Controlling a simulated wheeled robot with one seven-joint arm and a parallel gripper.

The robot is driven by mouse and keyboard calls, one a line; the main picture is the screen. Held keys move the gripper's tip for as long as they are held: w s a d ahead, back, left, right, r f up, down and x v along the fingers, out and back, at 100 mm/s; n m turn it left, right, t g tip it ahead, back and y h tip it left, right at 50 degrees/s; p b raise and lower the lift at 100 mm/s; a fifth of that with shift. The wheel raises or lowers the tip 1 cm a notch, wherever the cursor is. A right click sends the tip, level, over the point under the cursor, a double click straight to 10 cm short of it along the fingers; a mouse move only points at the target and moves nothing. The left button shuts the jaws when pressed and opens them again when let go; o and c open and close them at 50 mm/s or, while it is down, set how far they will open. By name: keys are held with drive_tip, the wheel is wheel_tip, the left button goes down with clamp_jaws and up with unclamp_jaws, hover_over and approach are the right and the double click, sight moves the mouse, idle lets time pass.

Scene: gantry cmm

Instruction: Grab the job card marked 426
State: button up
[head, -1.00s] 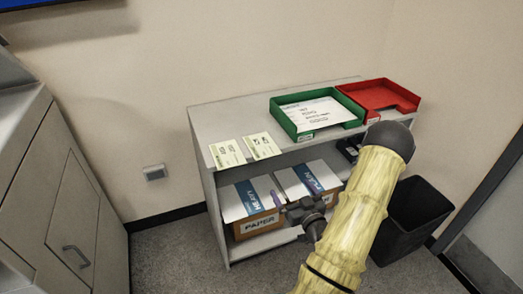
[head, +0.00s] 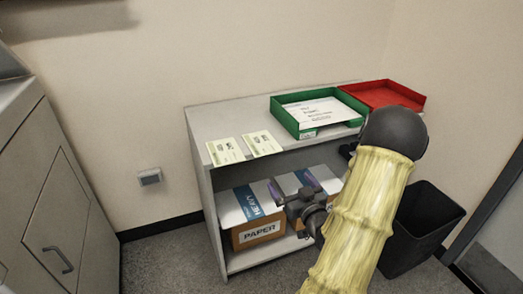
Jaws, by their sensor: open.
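Two pale job cards lie side by side near the front left edge of the shelf top, a left card (head: 225,152) and a right card (head: 262,143). Their print is too small to read, so I cannot tell which is 426. My gripper (head: 279,191) is open and empty. It appears in front of the shelf unit, lower in the picture than the cards and to their right, apart from them. My arm hides part of the shelf's right side.
The grey shelf unit (head: 205,122) carries a green tray (head: 285,119) with papers and a red tray (head: 410,99). Paper boxes (head: 258,232) sit on its lower shelf. A black bin (head: 425,225) stands at right, a grey cabinet (head: 40,190) at left. Floor between is clear.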

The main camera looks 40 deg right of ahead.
drive_tip(key=x, duration=0.9)
drive_tip(key=shift+w, duration=0.2)
drive_tip(key=shift+w, duration=0.1)
drive_tip(key=x, duration=0.5)
drive_tip(key=shift+a+r+b, duration=0.1)
drive_tip(key=shift+r+b, duration=0.2)
drive_tip(key=shift+b, duration=0.1)
drive_tip(key=shift+c, duration=0.4)
drive_tip(key=c, duration=0.5)
